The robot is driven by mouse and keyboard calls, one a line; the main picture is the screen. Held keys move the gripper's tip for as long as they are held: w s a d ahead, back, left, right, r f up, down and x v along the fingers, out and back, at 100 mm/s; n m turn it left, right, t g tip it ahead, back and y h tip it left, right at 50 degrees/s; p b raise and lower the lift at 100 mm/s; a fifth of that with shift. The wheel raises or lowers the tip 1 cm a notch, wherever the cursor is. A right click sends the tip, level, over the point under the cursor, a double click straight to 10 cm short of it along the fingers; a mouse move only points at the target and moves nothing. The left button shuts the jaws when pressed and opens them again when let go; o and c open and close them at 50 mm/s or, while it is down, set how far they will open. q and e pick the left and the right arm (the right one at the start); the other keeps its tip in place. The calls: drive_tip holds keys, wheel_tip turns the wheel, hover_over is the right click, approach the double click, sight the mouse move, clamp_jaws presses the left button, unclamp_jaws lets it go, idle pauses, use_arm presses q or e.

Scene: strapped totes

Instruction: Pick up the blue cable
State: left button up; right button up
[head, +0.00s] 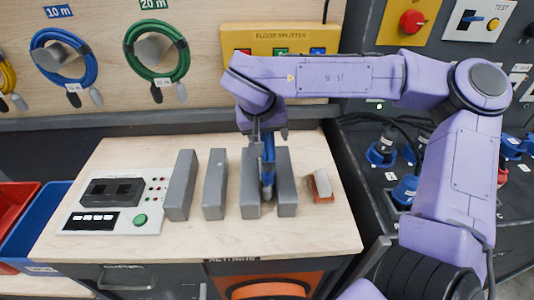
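The blue cable (62,56) hangs as a coil on the wall panel at the upper left, under a blue "10 m" label. Its two connector ends, one dark and one grey, hang below the loop. My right gripper (267,188) points down over the workbench among the grey upright blocks, well to the right of and below the coil. A narrow blue piece shows at the gripper's lower end; I cannot tell whether it is part of the gripper or held. The finger gap is not clear. My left gripper is out of view.
A green cable coil (157,51) hangs right of the blue one; a yellow one (6,76) is cut off at left. Grey blocks (214,184) and a white control panel (116,204) stand on the workbench (150,252). A yellow flood splitter (280,37) is behind my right arm.

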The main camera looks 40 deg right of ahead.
drive_tip(key=shift+s, duration=0.1)
drive_tip(key=shift+c, duration=0.5)
drive_tip(key=shift+a, duration=0.1)
drive_tip(key=c, duration=1.1)
clamp_jaws()
drive_tip(key=shift+r, duration=0.15)
